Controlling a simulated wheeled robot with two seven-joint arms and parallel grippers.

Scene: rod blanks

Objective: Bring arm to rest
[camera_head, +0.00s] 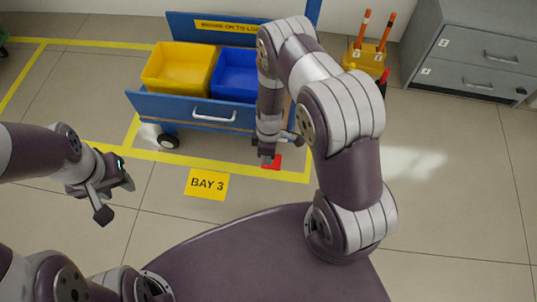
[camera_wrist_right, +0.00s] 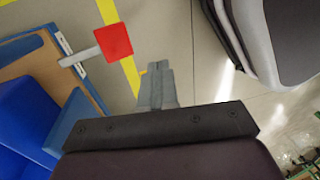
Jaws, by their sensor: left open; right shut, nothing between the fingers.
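My right arm reaches up and over in the head view, with its right gripper (camera_head: 267,155) pointing down in front of the blue cart. In the right wrist view the right gripper's fingers (camera_wrist_right: 157,85) are together with nothing between them. My left gripper (camera_head: 116,197) is open and empty at the left of the head view, above bare floor. No object is held by either gripper.
A blue cart (camera_head: 140,103) carries a yellow bin (camera_head: 178,66) and a blue bin (camera_head: 236,76). A red square (camera_head: 272,162) shows beside the right gripper. A BAY 3 sign (camera_head: 206,184) lies on the floor. Grey drawers (camera_head: 470,55) stand at right; floor before them is clear.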

